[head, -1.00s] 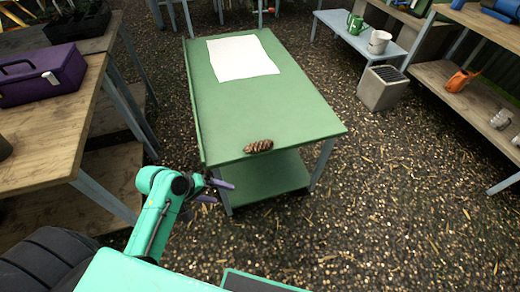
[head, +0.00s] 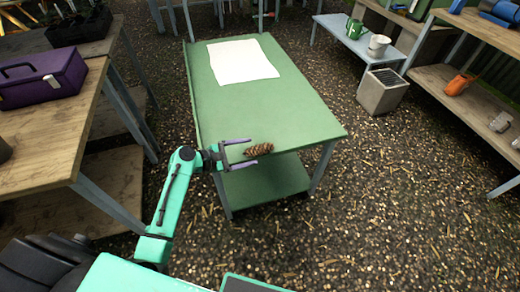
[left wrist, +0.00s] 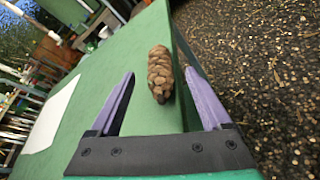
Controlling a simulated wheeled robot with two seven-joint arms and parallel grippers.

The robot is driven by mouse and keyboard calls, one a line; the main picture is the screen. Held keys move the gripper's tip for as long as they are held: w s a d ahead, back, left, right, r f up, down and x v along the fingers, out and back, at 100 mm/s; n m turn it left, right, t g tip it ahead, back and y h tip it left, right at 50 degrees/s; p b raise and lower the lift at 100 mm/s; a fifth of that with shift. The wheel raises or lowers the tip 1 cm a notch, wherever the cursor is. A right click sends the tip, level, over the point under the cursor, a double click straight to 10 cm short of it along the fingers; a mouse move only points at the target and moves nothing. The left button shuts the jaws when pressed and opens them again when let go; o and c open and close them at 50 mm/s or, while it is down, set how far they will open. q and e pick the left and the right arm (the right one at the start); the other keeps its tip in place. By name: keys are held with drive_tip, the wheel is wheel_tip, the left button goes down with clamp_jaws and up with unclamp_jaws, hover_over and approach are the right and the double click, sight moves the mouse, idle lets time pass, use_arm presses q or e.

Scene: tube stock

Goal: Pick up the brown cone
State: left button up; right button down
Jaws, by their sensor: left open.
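The brown cone (head: 259,149) lies on its side near the front edge of the green table (head: 270,105). It also shows in the left wrist view (left wrist: 160,74), between the lines of the two purple fingers and a little beyond the gripper's base. My left gripper (head: 243,152) is open at the table's front edge, just left of the cone. In the left wrist view my left gripper (left wrist: 164,95) has its fingers spread, one on each side of the cone, and is not closed on it. My right gripper is not in view.
A white sheet (head: 242,60) lies at the table's far end. A purple toolbox (head: 42,78) stands on a wooden bench (head: 60,125) to the left. A grey box (head: 383,91) stands on the gravel at right. The table's middle is clear.

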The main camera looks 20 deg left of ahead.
sight(252, 151)
use_arm(q)
drive_tip(key=x, duration=0.3)
clamp_jaws()
